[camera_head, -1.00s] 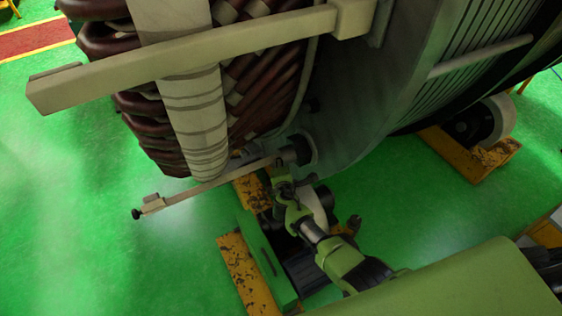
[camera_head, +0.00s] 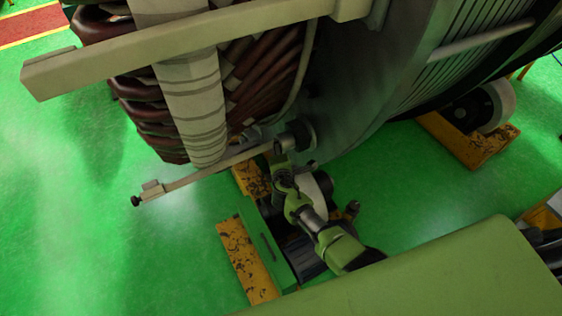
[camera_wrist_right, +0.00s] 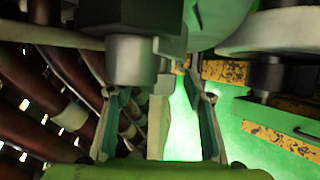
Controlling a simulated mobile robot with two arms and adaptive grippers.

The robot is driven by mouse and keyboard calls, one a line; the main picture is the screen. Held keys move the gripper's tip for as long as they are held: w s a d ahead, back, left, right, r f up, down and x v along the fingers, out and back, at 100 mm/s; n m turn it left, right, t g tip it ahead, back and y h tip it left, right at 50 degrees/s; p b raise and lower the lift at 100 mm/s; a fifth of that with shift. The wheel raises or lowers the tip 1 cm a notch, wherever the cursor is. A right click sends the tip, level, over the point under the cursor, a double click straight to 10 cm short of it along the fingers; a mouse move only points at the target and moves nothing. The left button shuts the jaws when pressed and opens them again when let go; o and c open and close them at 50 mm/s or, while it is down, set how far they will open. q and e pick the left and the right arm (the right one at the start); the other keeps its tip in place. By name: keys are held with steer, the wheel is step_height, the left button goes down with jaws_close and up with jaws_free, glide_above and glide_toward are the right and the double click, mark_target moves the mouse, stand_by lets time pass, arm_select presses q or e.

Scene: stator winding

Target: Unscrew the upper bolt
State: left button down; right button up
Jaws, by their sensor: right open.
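The stator's lower pale bar (camera_head: 205,172) runs to a dark round bolt-like fitting (camera_head: 297,136) on the grey housing. My right gripper (camera_head: 283,162) is just below that fitting in the head view. In the right wrist view a grey cylindrical bolt end (camera_wrist_right: 132,60) hangs under a dark block. The open fingers of my right gripper (camera_wrist_right: 160,98) stand on either side below, with the bolt end nearer the left finger. I cannot tell whether they touch it. Which bolt is the upper one is not clear. My left gripper is not in view.
A thick upper pale bar (camera_head: 180,50) crosses the wrapped brown windings (camera_head: 150,125). A yellow and green roller stand (camera_head: 245,262) is under the arm. Another yellow support (camera_head: 472,145) stands at right. Green floor (camera_head: 80,250) is open at lower left.

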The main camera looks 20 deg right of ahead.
steer(key=v, duration=1.1)
steer(key=shift+w, duration=0.1)
steer(key=a+m+g+h+b, duration=0.1)
steer(key=a+m+h+b, duration=0.2)
steer(key=a+h+b, duration=0.4)
steer(key=shift+y, duration=0.7)
steer(key=b+x, duration=0.2)
steer(key=x, duration=0.2)
steer(key=b+x, duration=0.3)
steer(key=x, duration=0.2)
steer(key=s+d+f+b+x, duration=0.1)
steer(key=b+x, duration=0.2)
steer(key=x, duration=0.2)
steer(key=shift+w+d+b, duration=0.35)
steer(key=shift+w+b, duration=0.1)
